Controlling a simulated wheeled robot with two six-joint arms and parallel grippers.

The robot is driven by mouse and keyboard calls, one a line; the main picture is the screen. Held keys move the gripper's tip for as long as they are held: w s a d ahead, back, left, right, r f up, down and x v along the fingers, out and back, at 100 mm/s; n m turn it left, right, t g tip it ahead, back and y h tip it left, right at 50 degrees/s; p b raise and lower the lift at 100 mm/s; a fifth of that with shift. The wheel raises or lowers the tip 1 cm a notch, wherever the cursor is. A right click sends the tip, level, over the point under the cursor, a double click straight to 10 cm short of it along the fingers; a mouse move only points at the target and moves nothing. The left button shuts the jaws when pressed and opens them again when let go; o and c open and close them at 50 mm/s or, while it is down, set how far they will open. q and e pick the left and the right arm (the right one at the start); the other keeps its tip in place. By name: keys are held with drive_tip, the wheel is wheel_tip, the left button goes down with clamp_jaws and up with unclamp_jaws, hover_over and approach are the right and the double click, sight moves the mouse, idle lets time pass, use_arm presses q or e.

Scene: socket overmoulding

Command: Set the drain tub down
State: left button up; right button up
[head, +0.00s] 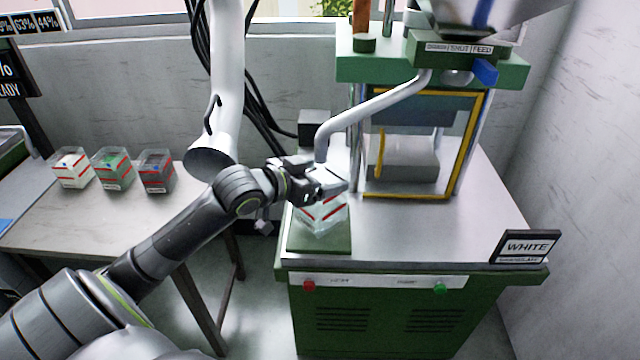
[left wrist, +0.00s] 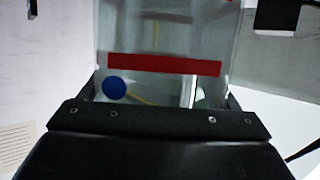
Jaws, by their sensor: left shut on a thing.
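The drain tub (head: 322,219) is a clear box with red stripes. In the head view it is at the front left of the green machine's top, over a green pad (head: 318,240). My left gripper (head: 338,184) is shut on it near its upper part and hides some of it. I cannot tell whether the tub touches the pad. In the left wrist view the clear tub wall (left wrist: 165,45) fills the middle, with a red stripe and a blue dot low on it. My right gripper is not in view.
The green machine (head: 400,310) has a yellow-framed guard (head: 461,150) and a pipe (head: 375,105) close behind the tub. A WHITE sign (head: 526,247) stands at its right corner. Three clear tubs stand on the left table (head: 130,215). The machine top (head: 420,230) right of the tub is clear.

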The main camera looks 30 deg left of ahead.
use_arm(q)
drive_tip(key=shift+d+f, duration=0.1)
drive_tip(key=shift+f, duration=1)
drive_tip(key=o, duration=0.9)
drive_tip(key=shift+o, duration=1.2)
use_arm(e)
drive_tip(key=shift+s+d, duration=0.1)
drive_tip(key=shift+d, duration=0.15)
